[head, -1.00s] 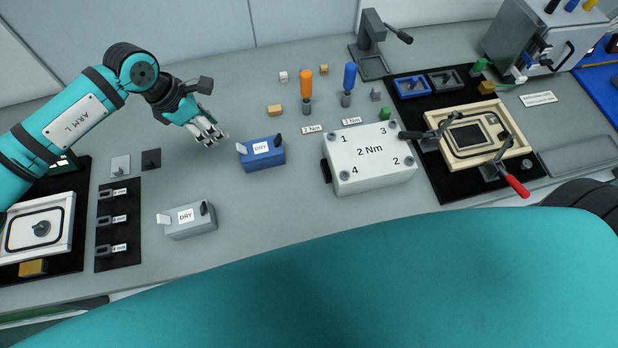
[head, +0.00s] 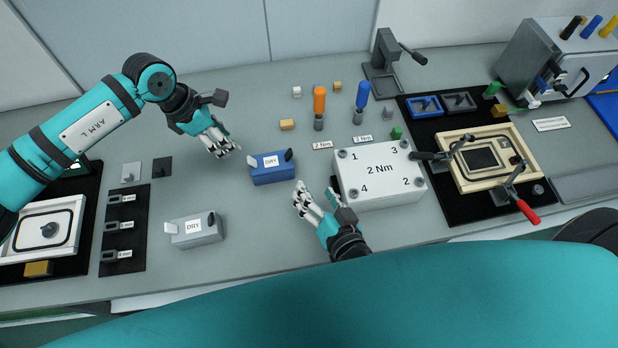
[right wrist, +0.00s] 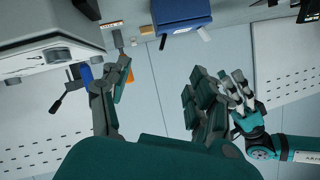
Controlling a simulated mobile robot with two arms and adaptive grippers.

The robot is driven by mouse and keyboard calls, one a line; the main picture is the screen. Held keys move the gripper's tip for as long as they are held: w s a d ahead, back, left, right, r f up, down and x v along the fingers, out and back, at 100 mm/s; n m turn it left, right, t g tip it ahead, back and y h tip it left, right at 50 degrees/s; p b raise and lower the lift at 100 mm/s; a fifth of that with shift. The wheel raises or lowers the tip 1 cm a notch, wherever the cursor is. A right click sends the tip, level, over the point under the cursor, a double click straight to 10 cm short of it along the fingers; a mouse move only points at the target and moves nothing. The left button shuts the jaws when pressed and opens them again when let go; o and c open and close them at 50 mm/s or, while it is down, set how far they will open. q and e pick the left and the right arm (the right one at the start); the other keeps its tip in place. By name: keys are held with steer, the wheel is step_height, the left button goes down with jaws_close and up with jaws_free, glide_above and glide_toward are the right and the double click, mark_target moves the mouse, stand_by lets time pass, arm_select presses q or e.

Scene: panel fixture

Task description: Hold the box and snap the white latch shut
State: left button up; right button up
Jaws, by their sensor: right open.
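A blue box (head: 272,169) labelled DRY stands mid-bench, with a white latch (head: 254,161) sticking up at its left end and a black latch (head: 290,155) at its right. A grey DRY box (head: 198,232) nearer the front also has a white latch (head: 171,228) and a black one. My left gripper (head: 226,149) hangs left of the blue box, apart from it; its finger gap is unclear. My right gripper (head: 317,194) is open and empty, just right of and in front of the blue box. In the right wrist view the blue box (right wrist: 180,12) and its white latch (right wrist: 204,34) lie beyond the open fingers.
A white 2 Nm fixture (head: 382,178) stands close right of my right gripper. Orange (head: 319,100) and blue (head: 362,95) drivers stand behind, among small blocks. A black mat (head: 470,205) with a clamped frame is at right. Bench between the two DRY boxes is clear.

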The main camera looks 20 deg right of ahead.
mark_target(290, 153)
steer(key=x, duration=1.7)
steer(key=shift+r, duration=0.1)
